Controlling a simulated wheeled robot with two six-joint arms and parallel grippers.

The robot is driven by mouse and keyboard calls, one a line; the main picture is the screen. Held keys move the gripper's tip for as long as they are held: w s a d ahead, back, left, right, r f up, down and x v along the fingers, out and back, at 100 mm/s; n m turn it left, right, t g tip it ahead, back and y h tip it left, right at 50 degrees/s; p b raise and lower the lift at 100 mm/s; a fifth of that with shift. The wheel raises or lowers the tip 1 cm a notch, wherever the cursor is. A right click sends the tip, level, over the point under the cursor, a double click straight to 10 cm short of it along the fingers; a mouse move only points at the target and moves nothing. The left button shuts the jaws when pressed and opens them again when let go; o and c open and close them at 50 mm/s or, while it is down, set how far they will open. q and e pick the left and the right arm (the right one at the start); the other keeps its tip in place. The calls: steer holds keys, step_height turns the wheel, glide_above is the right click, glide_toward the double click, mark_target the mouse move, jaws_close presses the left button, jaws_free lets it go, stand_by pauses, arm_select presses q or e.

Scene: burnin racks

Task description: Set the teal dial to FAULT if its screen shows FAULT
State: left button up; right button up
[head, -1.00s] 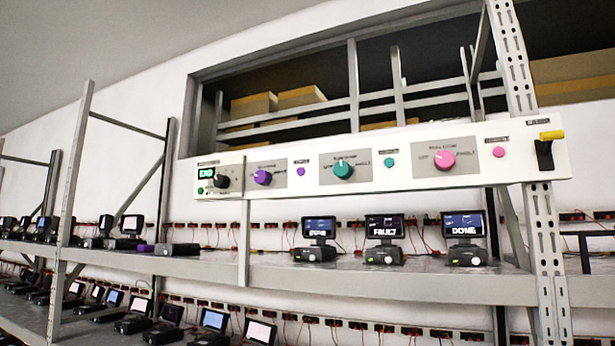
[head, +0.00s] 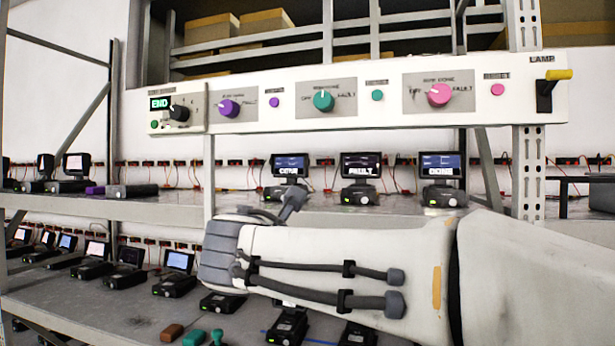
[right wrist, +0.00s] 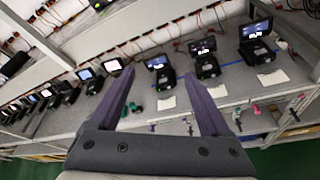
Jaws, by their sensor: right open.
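The teal dial (head: 323,100) is on the white panel (head: 225,122) in the head view, between the purple dial (head: 229,108) and the pink dial (head: 439,94). Its white mark points about straight up, with OFF at its left and FAULT at its right. On the shelf below, the middle screen (head: 361,165) reads FAULT. The left screen (head: 290,165) seems to read DONE, as does the right screen (head: 440,166). Which screen belongs to the teal dial is not clear. My right gripper (right wrist: 158,73) is open and empty, well below the panel; my left is out of view.
A black dial (head: 180,113) beside a green END display (head: 159,103) sits at the panel's left end. A yellow-handled lamp lever (head: 558,75) sticks out at the right end. The upper shelf edge (head: 100,206) lies under the panel. Devices crowd the lower shelf (head: 60,300). Space before the panel is clear.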

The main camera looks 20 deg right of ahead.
step_height(320, 180, up, 15)
steer(key=w+d+n+t+h, duration=0.1)
steer(key=d+n+t+h, duration=0.2)
steer(key=n, duration=0.1)
steer(key=n+t+h+p, duration=0.1)
steer(key=t+h, duration=0.1)
steer(key=h, duration=0.1)
glide_toward(322, 102)
steer(key=shift+n, duration=0.3)
steer(key=p+x, duration=0.5)
steer(key=x, duration=0.3)
steer(key=shift+w+d+r, duration=0.1)
steer(key=shift+r, duration=0.1)
steer(key=shift+w+d+p, duration=0.3)
steer(key=shift+w+p, duration=0.2)
jaws_close()
